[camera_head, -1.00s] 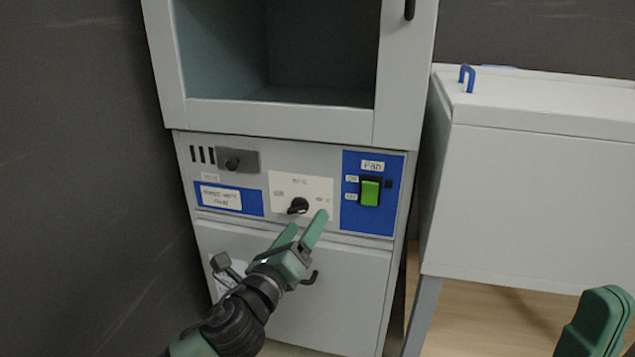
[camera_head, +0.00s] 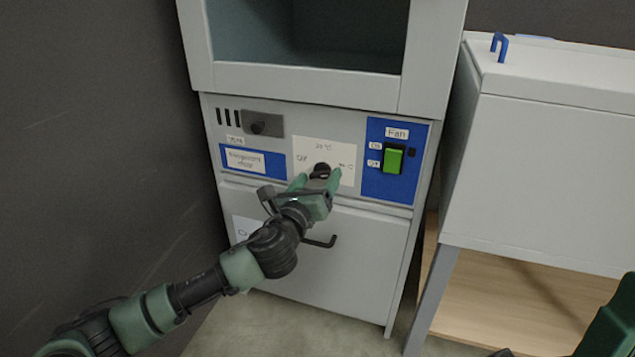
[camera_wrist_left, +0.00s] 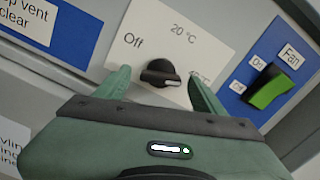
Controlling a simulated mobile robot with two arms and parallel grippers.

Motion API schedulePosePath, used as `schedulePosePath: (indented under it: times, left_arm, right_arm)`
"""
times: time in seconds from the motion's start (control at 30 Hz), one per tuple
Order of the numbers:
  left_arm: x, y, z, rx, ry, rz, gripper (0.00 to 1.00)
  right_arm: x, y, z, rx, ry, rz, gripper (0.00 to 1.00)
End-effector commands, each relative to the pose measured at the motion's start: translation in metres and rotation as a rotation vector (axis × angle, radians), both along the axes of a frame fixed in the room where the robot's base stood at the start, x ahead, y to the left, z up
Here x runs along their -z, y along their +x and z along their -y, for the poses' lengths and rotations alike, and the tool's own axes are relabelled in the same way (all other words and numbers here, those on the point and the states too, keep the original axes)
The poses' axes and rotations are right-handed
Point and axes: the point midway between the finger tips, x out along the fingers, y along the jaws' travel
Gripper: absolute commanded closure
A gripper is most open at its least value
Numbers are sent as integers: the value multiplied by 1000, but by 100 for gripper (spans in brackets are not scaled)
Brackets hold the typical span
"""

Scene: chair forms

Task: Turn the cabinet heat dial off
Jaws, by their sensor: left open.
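The heat dial (camera_head: 321,170) is a black knob on a white label plate (camera_head: 338,151) on the cabinet's front panel. In the left wrist view the dial (camera_wrist_left: 160,73) has a white pointer mark toward its lower right, away from the word "Off" at the upper left. My left gripper (camera_head: 319,180) is open, with one green finger on each side of the dial. In the left wrist view its fingertips (camera_wrist_left: 157,78) flank the knob with gaps showing. Part of my right arm (camera_head: 605,325) shows at the lower right; its jaws cannot be made out.
A green fan switch (camera_head: 393,160) sits on a blue panel right of the dial. A black drawer handle (camera_head: 320,241) is below my left gripper. A white bench (camera_head: 560,150) stands at the right.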

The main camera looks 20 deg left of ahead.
Motion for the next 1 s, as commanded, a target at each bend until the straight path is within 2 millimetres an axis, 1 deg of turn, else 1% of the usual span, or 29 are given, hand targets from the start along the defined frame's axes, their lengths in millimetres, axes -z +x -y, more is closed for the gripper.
schedulePosePath:
  times: [0.17,0.2,0.27,0.3,0.37,0.4,0.67,0.83,1.0]
  left_arm:
    - [0,0,0,1,0,0,31]
    - [0,0,0,1,0,0,42]
    - [0,0,0,1,0,0,59]
    - [0,0,0,1,0,0,70]
    - [0,0,0,1,0,0,87]
    - [0,0,0,1,0,0,93]
    - [-1,0,0,1,-27,-1,93]
    - [-2,-1,0,1,-102,-5,93]
    - [-2,-1,1,0,-229,-11,93]
  right_arm:
    - [-1,0,0,0,0,0,100]
    - [-1,0,0,0,0,0,100]
    - [-1,0,0,0,0,0,100]
    - [-1,0,0,0,0,0,100]
    - [-1,0,0,0,0,0,100]
    - [-1,0,0,0,0,0,100]
    - [-4,-1,0,-1,1,3,100]
    - [-6,-4,1,-1,6,-4,100]
    - [6,-4,2,-3,5,-66,100]
